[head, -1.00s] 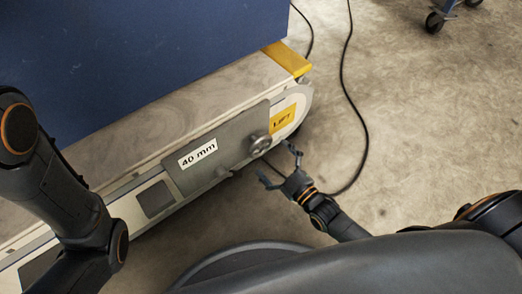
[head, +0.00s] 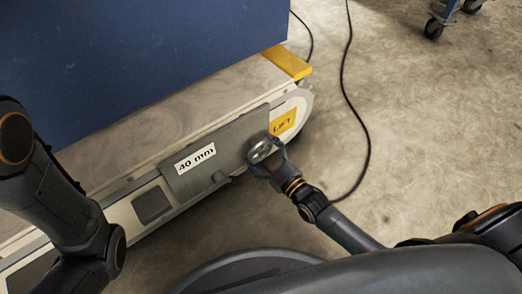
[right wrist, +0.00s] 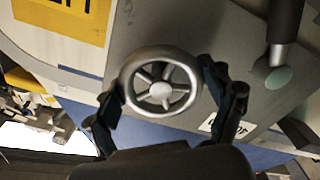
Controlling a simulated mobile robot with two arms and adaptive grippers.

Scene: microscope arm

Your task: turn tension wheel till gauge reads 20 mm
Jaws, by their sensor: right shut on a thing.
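The tension wheel (head: 262,150) is a small silver spoked handwheel on the grey side plate (head: 228,146) of the machine. It also shows large in the right wrist view (right wrist: 160,83). The gauge label (head: 195,158) on the same plate reads 40 mm. My right gripper (head: 266,158) is at the wheel. In the right wrist view its two fingers (right wrist: 160,95) sit on either side of the wheel's rim, shut on it. My left arm is at the left edge of the head view, but its gripper is out of frame.
A yellow LIFT label (head: 283,122) is beside the wheel. A blue panel (head: 130,55) rises behind the machine. A black cable (head: 345,90) crosses the open concrete floor at right.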

